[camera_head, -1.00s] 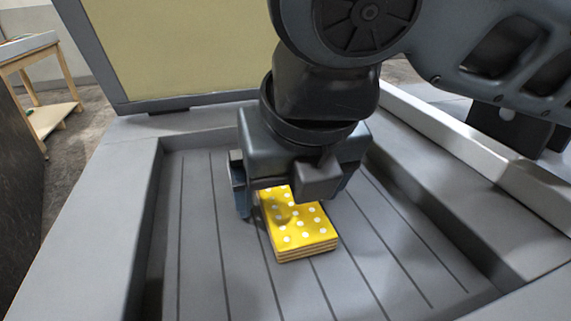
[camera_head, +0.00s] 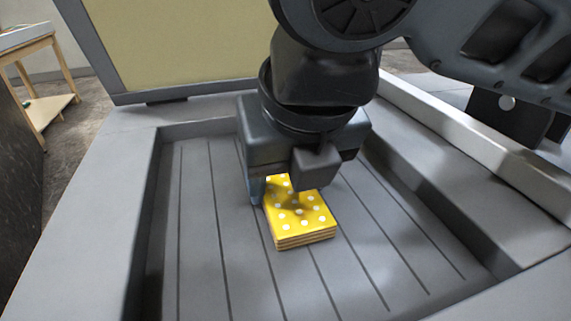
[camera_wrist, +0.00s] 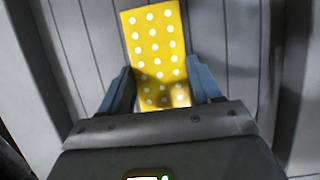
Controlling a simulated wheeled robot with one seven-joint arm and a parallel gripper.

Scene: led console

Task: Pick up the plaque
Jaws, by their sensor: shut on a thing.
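The plaque (camera_head: 302,219) is a yellow block with white dots and layered edges, in the grooved grey tray (camera_head: 205,270). In the head view my gripper (camera_head: 288,192) is over its far end and hides that end. In the wrist view the plaque (camera_wrist: 155,45) runs upward from between the two blue-grey fingers of my gripper (camera_wrist: 160,92), one on each side. My gripper is shut on the plaque. I cannot tell whether the plaque rests on the tray floor or is slightly raised.
The tray has raised walls, with a pale rail (camera_head: 460,130) along the right. A beige panel (camera_head: 180,45) in a grey frame stands behind it. A wooden table (camera_head: 45,75) is at the far left. The tray floor around the plaque is clear.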

